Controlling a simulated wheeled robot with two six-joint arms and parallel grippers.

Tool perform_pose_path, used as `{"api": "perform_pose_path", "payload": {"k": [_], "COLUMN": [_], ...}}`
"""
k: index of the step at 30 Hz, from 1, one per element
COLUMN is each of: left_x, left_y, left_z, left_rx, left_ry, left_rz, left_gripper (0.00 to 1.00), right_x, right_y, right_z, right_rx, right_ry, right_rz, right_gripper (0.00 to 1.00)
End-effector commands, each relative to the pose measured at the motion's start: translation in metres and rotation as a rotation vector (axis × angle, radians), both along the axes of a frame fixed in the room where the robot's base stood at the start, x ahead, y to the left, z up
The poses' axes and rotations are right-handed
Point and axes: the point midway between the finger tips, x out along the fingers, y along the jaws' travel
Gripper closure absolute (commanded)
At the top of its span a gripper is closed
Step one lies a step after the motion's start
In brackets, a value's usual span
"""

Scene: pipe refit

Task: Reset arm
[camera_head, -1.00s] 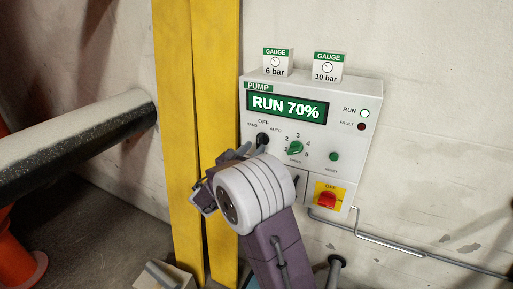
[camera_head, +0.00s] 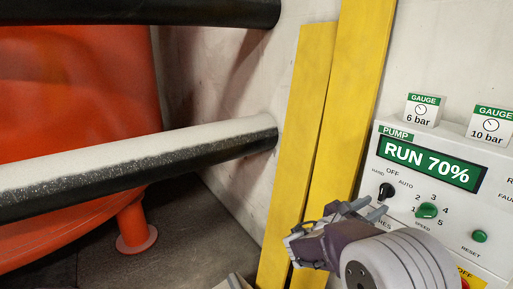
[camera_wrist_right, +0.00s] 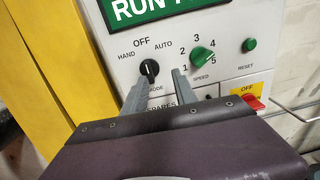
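My right gripper (camera_head: 374,208) is in front of the pump panel (camera_head: 445,237), close to the black mode knob (camera_head: 386,190). In the right wrist view its two grey fingers (camera_wrist_right: 160,80) stand apart with nothing between them. The black knob (camera_wrist_right: 149,69) is just beyond the fingertips; I cannot tell whether they touch it. The green speed knob (camera_wrist_right: 203,58) sits to the right, among the numbers. The display (camera_head: 430,164) reads RUN 70%. My left gripper is not in view.
Two gauge blocks, 6 bar (camera_head: 423,109) and 10 bar (camera_head: 491,124), stand on the panel. The green reset button (camera_wrist_right: 249,45) and red switch (camera_wrist_right: 253,102) are at its right. Yellow boards (camera_head: 302,130), a pipe (camera_head: 130,158) and an orange tank (camera_head: 75,90) are left.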

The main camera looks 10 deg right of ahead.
Motion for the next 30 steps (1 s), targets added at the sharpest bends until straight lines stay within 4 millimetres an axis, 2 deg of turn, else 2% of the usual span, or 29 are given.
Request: {"api": "perform_pose_path", "payload": {"k": [2, 3, 6, 8, 10, 13, 15, 18, 21, 24, 30], "left_x": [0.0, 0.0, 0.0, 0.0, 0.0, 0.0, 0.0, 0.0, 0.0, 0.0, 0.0], "left_y": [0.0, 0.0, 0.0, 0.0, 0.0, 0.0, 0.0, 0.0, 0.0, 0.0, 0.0], "left_z": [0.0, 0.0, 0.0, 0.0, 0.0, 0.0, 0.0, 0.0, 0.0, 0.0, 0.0], "left_rx": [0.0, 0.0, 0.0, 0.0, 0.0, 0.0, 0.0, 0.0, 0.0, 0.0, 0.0], "left_ry": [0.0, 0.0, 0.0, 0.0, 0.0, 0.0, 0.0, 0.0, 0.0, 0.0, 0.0], "left_rz": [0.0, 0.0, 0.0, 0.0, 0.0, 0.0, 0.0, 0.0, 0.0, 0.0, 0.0], "left_gripper": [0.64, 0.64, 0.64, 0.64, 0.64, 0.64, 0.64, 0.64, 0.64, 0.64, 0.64], "right_x": [-0.037, -0.059, -0.112, -0.142, -0.171, -0.199, -0.205, -0.199, -0.185, -0.171, -0.171], "right_y": [-0.017, -0.022, -0.015, 0.001, 0.031, 0.088, 0.126, 0.166, 0.187, 0.191, 0.191], "right_z": [-0.025, -0.047, -0.108, -0.144, -0.182, -0.225, -0.244, -0.257, -0.261, -0.259, -0.259], "right_rx": [0.117, 0.215, 0.499, 0.678, 0.89, 1.185, 1.348, 1.503, 1.586, 1.622, 1.618], "right_ry": [0.021, 0.026, -0.009, -0.06, -0.149, -0.342, -0.5, -0.723, -0.914, -1.029, -1.036], "right_rz": [-0.108, -0.171, -0.338, -0.451, -0.6, -0.855, -1.036, -1.259, -1.411, -1.463, -1.47], "right_gripper": [0.66, 0.66, 0.66, 0.66, 0.66, 0.66, 0.66, 0.66, 0.66, 0.66, 0.66]}}
